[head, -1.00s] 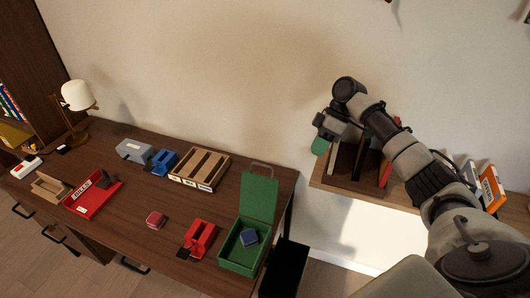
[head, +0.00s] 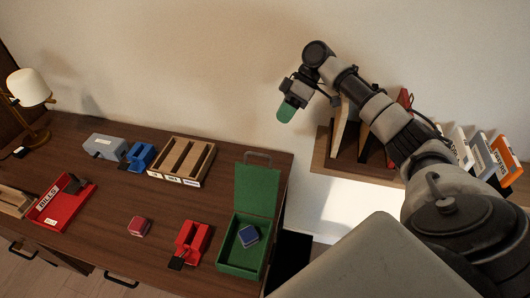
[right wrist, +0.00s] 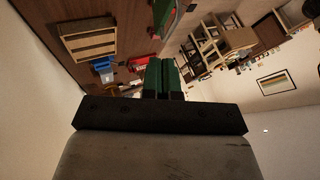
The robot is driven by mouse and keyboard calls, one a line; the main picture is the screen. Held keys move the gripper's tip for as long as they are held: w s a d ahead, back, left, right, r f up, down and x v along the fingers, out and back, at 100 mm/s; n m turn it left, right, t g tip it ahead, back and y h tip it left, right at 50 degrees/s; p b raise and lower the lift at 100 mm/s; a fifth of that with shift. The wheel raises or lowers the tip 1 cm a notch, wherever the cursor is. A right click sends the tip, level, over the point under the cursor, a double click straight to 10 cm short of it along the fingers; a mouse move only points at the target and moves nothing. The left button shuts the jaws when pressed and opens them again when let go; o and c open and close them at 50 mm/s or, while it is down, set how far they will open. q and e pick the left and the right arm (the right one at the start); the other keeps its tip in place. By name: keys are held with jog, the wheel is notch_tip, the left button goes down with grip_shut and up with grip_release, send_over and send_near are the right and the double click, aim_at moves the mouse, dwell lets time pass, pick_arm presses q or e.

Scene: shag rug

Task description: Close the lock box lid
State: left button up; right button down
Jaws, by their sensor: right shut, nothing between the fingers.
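The green lock box (head: 240,258) stands on the right end of the desk. Its green lid (head: 256,192) stands open, upright at the back, with a grey handle (head: 257,156) at its top edge. A blue block (head: 248,236) lies inside the box. My right gripper (head: 286,112), with green fingertips, is in the air to the upper right of the lid, apart from it. Its fingers are shut and empty, as the right wrist view (right wrist: 164,78) also shows. My left gripper is not in view.
On the desk (head: 110,200) are a red stamp holder (head: 192,240), a pinkish-red block (head: 138,226), a red bills tray (head: 60,208), a wooden sorter (head: 182,161) and a lamp (head: 30,90). A shelf with books (head: 480,150) is at the right. A black bin (head: 289,258) stands beside the desk.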

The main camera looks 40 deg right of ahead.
pick_arm(q)
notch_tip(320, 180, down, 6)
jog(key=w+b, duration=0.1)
jog(key=b, duration=0.4)
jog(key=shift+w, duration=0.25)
pick_arm(e)
jog(key=x, duration=1)
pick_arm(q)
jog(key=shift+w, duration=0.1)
pick_arm(e)
jog(key=shift+r, duration=0.1)
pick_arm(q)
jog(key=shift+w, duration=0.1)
